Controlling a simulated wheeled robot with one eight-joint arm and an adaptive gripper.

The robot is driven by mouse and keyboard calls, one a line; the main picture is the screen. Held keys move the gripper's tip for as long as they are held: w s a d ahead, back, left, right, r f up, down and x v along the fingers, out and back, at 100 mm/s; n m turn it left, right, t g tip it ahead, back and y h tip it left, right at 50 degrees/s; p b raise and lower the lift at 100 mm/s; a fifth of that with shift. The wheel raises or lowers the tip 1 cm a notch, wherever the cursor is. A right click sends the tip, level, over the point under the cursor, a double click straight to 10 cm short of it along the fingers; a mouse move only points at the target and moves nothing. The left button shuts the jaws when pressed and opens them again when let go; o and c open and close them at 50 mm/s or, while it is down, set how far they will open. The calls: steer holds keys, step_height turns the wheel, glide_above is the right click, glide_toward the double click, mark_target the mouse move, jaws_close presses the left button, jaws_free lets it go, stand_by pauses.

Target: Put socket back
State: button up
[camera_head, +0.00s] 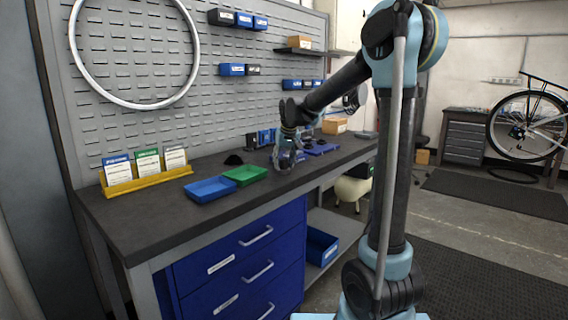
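My gripper (285,163) hangs low over the dark workbench top (150,222), to the right of a green tray (246,175). It is small and seen from the side, so I cannot tell whether its fingers are open or hold anything. I cannot make out a socket with certainty. A blue tray or mat (322,149) with small dark items lies just behind and to the right of my gripper, partly covered by it.
A blue tray (210,189) lies beside the green one. A yellow card holder (148,182) stands at the left, and a small black object (234,160) lies behind the trays. The pegboard (130,60) rises behind. The bench's front left is clear.

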stand_by(0.3)
steer(key=v, duration=1.2)
steer(key=s+d+f+m+g, duration=0.1)
steer(key=s+d+f, duration=0.4)
steer(key=s+d, duration=0.35)
steer(key=s+d+f+m, duration=0.1)
steer(key=s+d+f, duration=0.5)
steer(key=s, duration=0.4)
steer(key=s+d+f, duration=0.4)
steer(key=s+f, duration=0.3)
steer(key=s, duration=0.2)
steer(key=s+d+f+m+g+h, duration=0.1)
steer(key=s+d+f, duration=0.3)
steer(key=s+f, duration=0.4)
steer(key=shift+s+m, duration=0.3)
steer(key=shift+s, duration=0.1)
steer(key=shift+d+f, duration=0.1)
steer(key=shift+w+f, duration=0.2)
steer(key=shift+w, duration=0.25)
